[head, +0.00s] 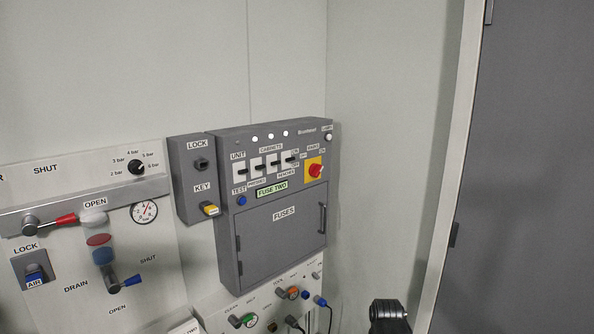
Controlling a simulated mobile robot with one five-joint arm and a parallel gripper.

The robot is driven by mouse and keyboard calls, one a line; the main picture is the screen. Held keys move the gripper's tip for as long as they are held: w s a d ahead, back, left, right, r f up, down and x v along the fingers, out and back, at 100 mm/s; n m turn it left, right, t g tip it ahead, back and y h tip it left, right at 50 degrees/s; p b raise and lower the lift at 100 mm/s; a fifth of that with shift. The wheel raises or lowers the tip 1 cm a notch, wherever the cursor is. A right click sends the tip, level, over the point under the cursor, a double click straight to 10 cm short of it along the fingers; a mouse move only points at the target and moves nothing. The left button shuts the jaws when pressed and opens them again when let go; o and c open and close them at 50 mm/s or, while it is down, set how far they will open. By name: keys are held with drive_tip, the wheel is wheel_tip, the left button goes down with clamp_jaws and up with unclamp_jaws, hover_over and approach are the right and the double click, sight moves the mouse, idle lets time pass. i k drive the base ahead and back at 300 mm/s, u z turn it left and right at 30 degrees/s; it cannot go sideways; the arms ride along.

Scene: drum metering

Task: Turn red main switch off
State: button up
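The red main switch (315,171) is a round rotary knob on a yellow plate, at the upper right of the grey fuse cabinet (232,222) on the wall. Small labels stand above and beside it, some too small to read surely. I cannot tell which way the knob is set. Nothing touches it or covers it. A dark part, probably of my arm, shows at the bottom edge, right of the middle, low and apart from the cabinet. My gripper's fingers do not show.
Left of the knob are several small switches and a blue test button (241,201). A lock box (192,180) with a yellow key (210,209) adjoins the cabinet. Valves and a gauge (144,212) fill the left panel. A grey door (520,180) stands at right.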

sight(314, 170)
drive_tip(key=u, duration=0.45)
drive_tip(key=i, duration=0.75)
drive_tip(key=u, duration=0.5)
drive_tip(key=k, duration=0.75)
drive_tip(key=u, duration=0.2)
drive_tip(key=i, duration=0.75)
